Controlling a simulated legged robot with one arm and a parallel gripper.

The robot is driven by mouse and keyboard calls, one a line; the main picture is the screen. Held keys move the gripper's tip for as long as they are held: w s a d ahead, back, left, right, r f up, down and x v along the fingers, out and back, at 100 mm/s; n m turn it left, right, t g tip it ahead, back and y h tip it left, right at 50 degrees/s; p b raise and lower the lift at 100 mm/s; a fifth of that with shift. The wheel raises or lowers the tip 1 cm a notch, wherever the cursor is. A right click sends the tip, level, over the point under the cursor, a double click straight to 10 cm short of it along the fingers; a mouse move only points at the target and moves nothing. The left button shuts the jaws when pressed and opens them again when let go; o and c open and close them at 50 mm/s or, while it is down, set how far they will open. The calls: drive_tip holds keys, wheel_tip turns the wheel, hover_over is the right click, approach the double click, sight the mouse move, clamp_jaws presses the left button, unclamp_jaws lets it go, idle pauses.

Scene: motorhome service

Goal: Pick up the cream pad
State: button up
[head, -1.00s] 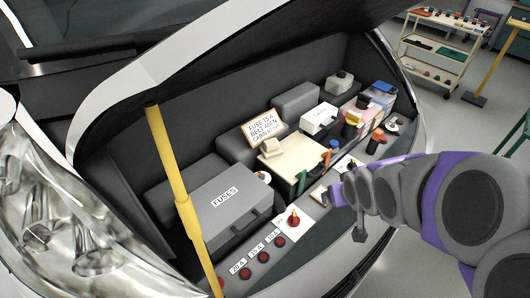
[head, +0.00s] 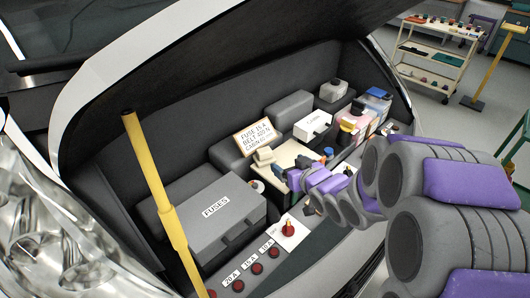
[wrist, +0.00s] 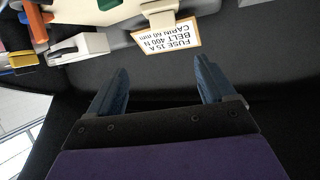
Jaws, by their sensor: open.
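A small cream block, which looks like the cream pad (head: 264,156), sits at the left end of a pale cream board (head: 290,150), just in front of a label card. It also shows at the top edge of the wrist view (wrist: 158,7), partly cut off. My gripper (head: 291,167) is over the near part of the board, to the right of and nearer than the pad. In the wrist view, my gripper (wrist: 162,67) has its two blue fingers apart with nothing between them. My arm hides part of the board.
A framed label card (head: 257,136) stands behind the pad. A grey fuses case (head: 212,215) lies to the left, with red knobs (head: 257,268) in front. A white box (head: 312,126) and bottles (head: 375,100) stand to the right. A yellow prop (head: 155,190) rises at the left.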

drive_tip(key=p, duration=0.2)
approach(266, 151)
drive_tip(key=x, duration=0.3)
drive_tip(key=shift+w+d+r+p, duration=0.1)
drive_tip(key=shift+w+p, duration=0.05)
drive_tip(key=shift+p, duration=0.2)
drive_tip(key=shift+w, duration=0.3)
drive_tip(key=shift+w+a+f, duration=0.2)
drive_tip(key=shift+a+f, duration=0.05)
drive_tip(key=shift+a, duration=0.35)
drive_tip(key=b+x, duration=0.1)
drive_tip(key=x, duration=0.3)
drive_tip(key=shift+s+f+b, duration=0.1)
drive_tip(key=shift+f+b, duration=0.25)
drive_tip(key=shift+w, duration=0.4)
